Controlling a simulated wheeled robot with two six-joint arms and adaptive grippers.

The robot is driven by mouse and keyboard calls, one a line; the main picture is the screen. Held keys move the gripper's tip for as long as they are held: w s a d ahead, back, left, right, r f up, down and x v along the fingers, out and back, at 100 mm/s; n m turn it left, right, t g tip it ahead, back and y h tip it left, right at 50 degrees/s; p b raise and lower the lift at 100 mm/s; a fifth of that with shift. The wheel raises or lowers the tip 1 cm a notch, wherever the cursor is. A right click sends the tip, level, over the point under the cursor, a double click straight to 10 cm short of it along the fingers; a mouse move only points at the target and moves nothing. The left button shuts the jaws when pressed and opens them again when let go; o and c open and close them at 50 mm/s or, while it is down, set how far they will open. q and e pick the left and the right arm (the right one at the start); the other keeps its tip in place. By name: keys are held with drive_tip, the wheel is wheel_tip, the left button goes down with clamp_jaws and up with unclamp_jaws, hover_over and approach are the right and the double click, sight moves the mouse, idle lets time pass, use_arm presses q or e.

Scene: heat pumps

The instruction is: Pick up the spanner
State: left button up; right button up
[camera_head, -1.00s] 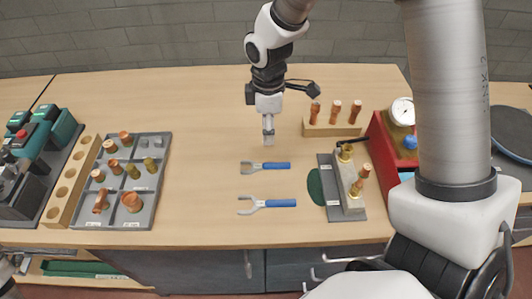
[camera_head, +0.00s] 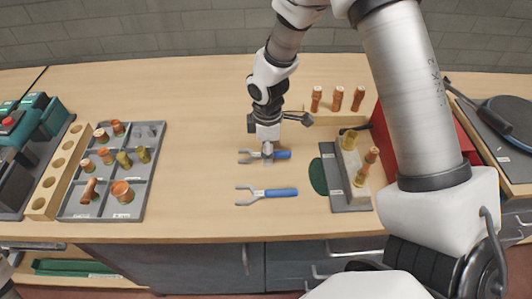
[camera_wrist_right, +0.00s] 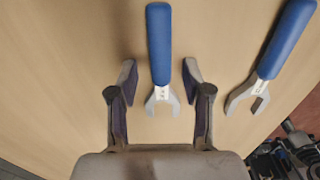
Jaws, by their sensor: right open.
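Two open-ended spanners with blue handles and grey jaws lie flat on the wooden table. My right gripper (camera_head: 267,154) is pointing down over the far spanner (camera_head: 284,155) and partly covers its middle. In the right wrist view my right gripper (camera_wrist_right: 159,76) is open, with one finger on each side of that spanner's handle end near the grey neck; the spanner's blue handle (camera_wrist_right: 158,45) shows between them. I cannot tell the exact height above the table. The near spanner (camera_head: 277,193) lies closer to the table front; it also shows in the right wrist view (camera_wrist_right: 286,40).
A grey sorting tray (camera_head: 75,212) with copper and brass fittings lies left. A wooden rack (camera_head: 311,125) with copper pieces stands behind. A grey fixture plate (camera_head: 352,206) with fittings is right of the spanners. The table between tray and spanners is clear.

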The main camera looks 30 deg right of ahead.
drive_tip(key=shift+s, duration=0.1)
clamp_jaws()
drive_tip(key=shift+r, duration=0.2)
